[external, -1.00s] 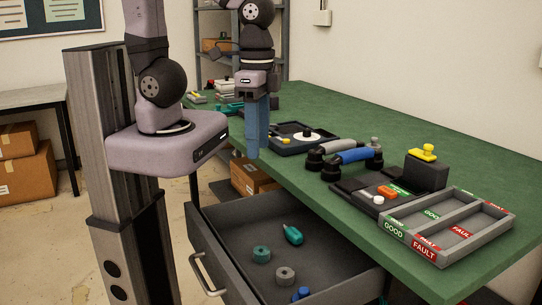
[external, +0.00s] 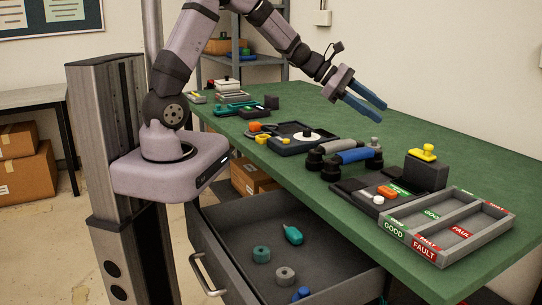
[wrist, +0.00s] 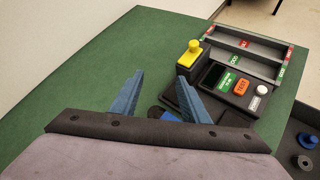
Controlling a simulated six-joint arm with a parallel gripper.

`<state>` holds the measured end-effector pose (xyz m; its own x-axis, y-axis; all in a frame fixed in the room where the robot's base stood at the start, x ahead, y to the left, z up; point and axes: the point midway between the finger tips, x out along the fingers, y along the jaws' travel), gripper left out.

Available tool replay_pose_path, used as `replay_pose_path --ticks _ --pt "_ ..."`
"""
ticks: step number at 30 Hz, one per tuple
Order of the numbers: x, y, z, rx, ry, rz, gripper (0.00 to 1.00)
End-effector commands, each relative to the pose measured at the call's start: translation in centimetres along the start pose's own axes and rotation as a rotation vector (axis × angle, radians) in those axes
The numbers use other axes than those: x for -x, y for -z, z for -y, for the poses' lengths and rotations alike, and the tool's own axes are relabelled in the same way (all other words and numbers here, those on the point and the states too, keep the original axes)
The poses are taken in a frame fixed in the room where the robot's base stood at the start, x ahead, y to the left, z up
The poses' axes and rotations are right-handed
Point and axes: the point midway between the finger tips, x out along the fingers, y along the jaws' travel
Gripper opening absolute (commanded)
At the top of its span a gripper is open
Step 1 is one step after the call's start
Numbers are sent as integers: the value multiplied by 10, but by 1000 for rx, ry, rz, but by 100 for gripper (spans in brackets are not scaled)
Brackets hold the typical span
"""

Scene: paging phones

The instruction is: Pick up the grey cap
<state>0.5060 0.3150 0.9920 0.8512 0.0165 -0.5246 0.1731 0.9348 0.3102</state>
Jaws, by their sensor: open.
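A small grey knobbed piece (external: 375,142), which looks like the grey cap, shows on the green bench just behind the blue handset (external: 358,155). Its lower part is hidden by the handset, and I cannot make it out in the wrist view. My gripper (external: 372,104) is open and empty, with blue fingers angled down to the right. It is above the bench, behind and higher than the grey piece. In the wrist view my gripper (wrist: 160,77) has its fingers wide apart over the bench, with nothing between them.
A yellow knobbed piece (external: 423,153) sits on a black box beside a test unit (external: 375,198). A GOOD/FAULT tray (external: 470,250) stands at the bench's near end. An open drawer (external: 240,235) holds a grey ring (external: 285,275) and other pieces. The far-right bench is clear.

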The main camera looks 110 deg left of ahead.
Motion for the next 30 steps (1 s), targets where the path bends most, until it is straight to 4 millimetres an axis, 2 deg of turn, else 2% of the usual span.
replay_pose_path --ticks 1,3,9,15,21,25,30 --pt "4 21 -30 108 -75 6 42" --pt "13 42 -66 246 -171 23 42" --pt "49 105 -147 569 -404 86 42" --pt "14 148 -123 568 -391 84 42" --pt "-8 181 -110 561 -391 86 42" --pt "-15 190 -106 557 -392 87 42" --pt "-17 192 -106 555 -392 87 42"
